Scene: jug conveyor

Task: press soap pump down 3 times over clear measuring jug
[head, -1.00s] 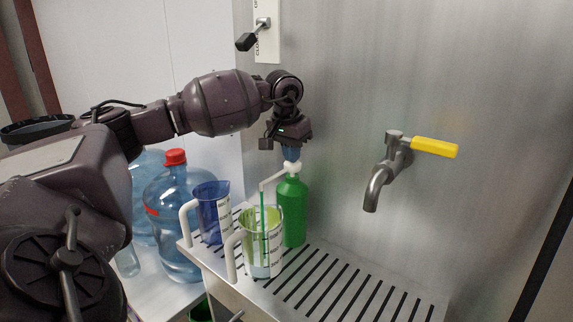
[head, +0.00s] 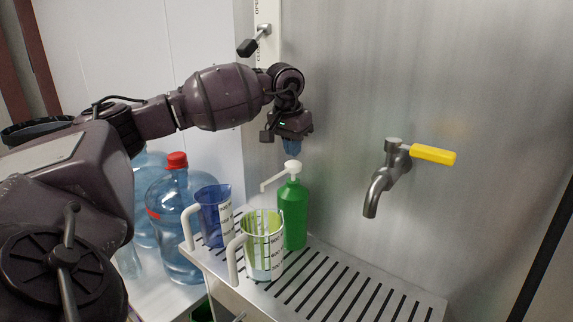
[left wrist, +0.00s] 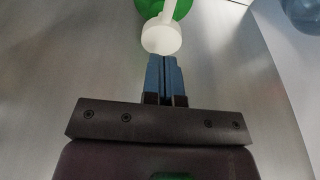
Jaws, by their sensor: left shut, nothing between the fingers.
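The green soap bottle (head: 293,215) stands upright on the slatted metal tray, with its white pump head (head: 292,168) raised and its spout pointing left. My left gripper (head: 292,150) points down just above the pump head, shut and empty, with a small gap. In the left wrist view the blue fingertips (left wrist: 166,62) are together near the white pump top (left wrist: 161,38). My right gripper is out of view.
A blue jug (head: 214,215) stands left of the clear jug on the tray (head: 340,285). Large blue water bottles (head: 178,225) stand further left. A tap with a yellow handle (head: 433,155) juts from the metal wall at right. The tray's right side is clear.

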